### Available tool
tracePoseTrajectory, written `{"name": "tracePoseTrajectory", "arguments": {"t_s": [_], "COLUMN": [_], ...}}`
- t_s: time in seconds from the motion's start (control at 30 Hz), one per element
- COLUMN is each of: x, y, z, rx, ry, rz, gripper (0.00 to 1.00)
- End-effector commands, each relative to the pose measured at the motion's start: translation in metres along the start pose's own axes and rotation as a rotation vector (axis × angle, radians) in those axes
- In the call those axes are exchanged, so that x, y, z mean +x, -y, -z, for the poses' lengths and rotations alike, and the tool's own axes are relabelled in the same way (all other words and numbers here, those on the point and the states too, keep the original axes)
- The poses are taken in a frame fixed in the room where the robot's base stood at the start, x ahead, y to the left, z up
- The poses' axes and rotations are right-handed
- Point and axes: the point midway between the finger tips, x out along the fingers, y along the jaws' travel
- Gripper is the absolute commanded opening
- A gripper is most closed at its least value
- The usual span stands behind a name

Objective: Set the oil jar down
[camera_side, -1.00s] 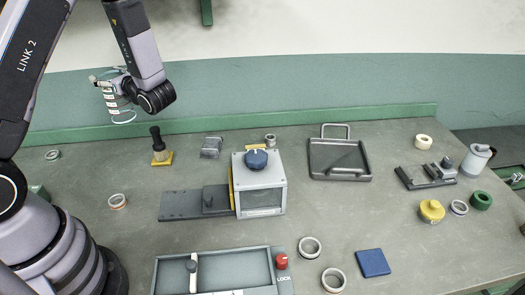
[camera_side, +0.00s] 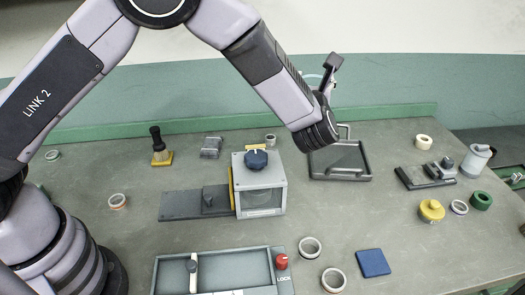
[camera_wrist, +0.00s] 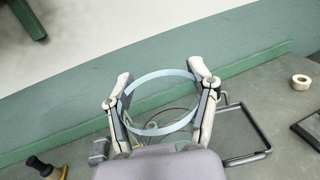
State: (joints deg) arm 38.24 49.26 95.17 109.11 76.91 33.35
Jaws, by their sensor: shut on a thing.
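The oil jar (camera_wrist: 160,129) shows in the wrist view as a pale blue round band with a clear, see-through middle. It sits between the two fingers of my gripper (camera_wrist: 160,78), which is shut on its sides. In the side view my gripper (camera_side: 330,78) is raised in the air above the back of the bench, over the dark tray (camera_side: 318,174). My arm's wrist hides most of the gripper and the jar there.
A grey boxy fixture with a blue knob (camera_side: 256,159) stands mid-bench. A brush (camera_side: 159,148) is at the back left. A grey canister (camera_side: 477,160), a yellow knob (camera_side: 431,210), and several rings are at the right. A blue pad (camera_side: 373,262) lies in front.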

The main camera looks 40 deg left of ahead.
Motion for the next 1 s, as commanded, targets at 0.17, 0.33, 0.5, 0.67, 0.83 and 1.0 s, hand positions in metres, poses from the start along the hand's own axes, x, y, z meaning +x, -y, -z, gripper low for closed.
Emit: {"name": "tracePoseTrajectory", "arguments": {"t_s": [0.17, 0.33, 0.5, 0.67, 0.83, 1.0], "x": [-0.021, -0.029, -0.029, -0.029, -0.029, -0.029], "y": [0.035, 0.049, 0.048, 0.048, 0.048, 0.048], "z": [-0.004, 0.009, 0.047, 0.087, 0.122, 0.153], "rx": [-0.001, 0.006, 0.006, 0.006, 0.002, 0.003], "ry": [0.000, -0.002, -0.002, -0.002, -0.001, -0.001], "rz": [0.081, 0.114, 0.112, 0.112, 0.112, 0.111], "gripper": [0.17, 0.17, 0.17, 0.17, 0.17, 0.17]}}
